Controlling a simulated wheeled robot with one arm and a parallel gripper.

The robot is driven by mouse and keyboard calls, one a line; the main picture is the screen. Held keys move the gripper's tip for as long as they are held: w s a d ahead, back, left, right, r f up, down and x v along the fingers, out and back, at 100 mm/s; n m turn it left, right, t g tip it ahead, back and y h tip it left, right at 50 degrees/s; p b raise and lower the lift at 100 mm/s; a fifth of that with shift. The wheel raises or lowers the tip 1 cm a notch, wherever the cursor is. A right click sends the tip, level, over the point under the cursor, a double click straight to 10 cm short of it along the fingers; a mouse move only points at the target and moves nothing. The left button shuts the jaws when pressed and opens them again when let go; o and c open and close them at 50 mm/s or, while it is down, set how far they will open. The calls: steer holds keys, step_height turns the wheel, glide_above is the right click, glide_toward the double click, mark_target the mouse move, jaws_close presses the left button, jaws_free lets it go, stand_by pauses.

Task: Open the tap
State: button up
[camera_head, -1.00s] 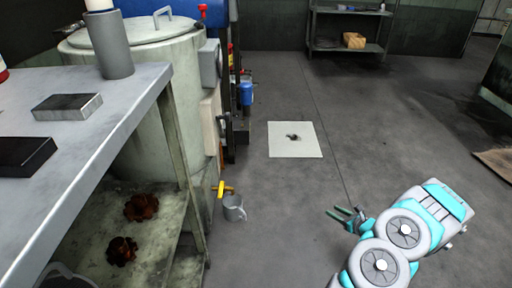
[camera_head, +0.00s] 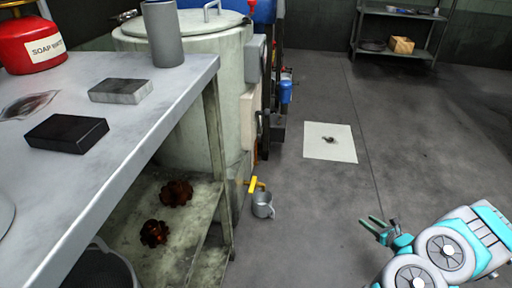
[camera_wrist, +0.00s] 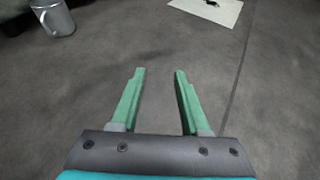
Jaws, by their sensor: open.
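The tap with a yellow handle (camera_head: 253,184) sticks out low on the side of the large pale tank (camera_head: 178,95). A grey metal mug (camera_head: 263,205) is just below and beside the tap; it also shows at the top left of the wrist view (camera_wrist: 54,18). My gripper (camera_head: 373,223) is to the right of the tap, well apart from it, over open floor. In the wrist view my gripper (camera_wrist: 158,72) has its two green fingers apart with nothing between them. The tap does not show in the wrist view.
A grey table (camera_head: 140,130) stands at the left with blocks and a red soap container (camera_head: 30,45) on it. Rusty parts (camera_head: 176,192) lie on its lower shelf. A white sheet (camera_head: 330,150) lies on the floor. The floor between my gripper and the mug is clear.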

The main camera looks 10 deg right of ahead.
steer(key=shift+c, duration=0.6)
steer(key=shift+w+a+r+n, duration=0.2)
steer(key=shift+w+n, duration=0.15)
steer(key=shift+n, duration=0.05)
steer(key=shift+c, duration=0.8)
steer(key=w+a+r+n+g+y, duration=0.1)
steer(key=w+a+r+n, duration=0.1)
steer(key=w+a+n, duration=0.1)
steer(key=w+a+r+n+y, duration=0.1)
steer(key=w+a+r+n, duration=0.1)
steer(key=n, duration=0.3)
steer(key=w+a+r+n+g+y, duration=0.1)
steer(key=w+a+r+n+y, duration=0.1)
steer(key=w+a+n, duration=0.1)
steer(key=shift+w+a+r+n+g, duration=0.15)
steer(key=shift+w+a+n+g, duration=0.2)
steer(key=shift+a+n, duration=0.35)
jaws_close()
steer(key=w+a+r+n+g+h, duration=0.1)
steer(key=w+a+r+n+g, duration=0.1)
steer(key=a+n, duration=0.9)
steer(key=w+a+r+n+g+h, duration=0.1)
steer(key=w+a+r+n+g, duration=0.2)
steer(key=a+n, duration=0.7)
steer(key=w+a+r+n+g+h, duration=0.1)
steer(key=a+r+n+g, duration=0.3)
steer(key=a+n, duration=0.7)
steer(key=shift+w+a+r+n, duration=0.35)
steer(key=shift+w+r+n, duration=0.55)
steer(key=shift+r+n, duration=0.55)
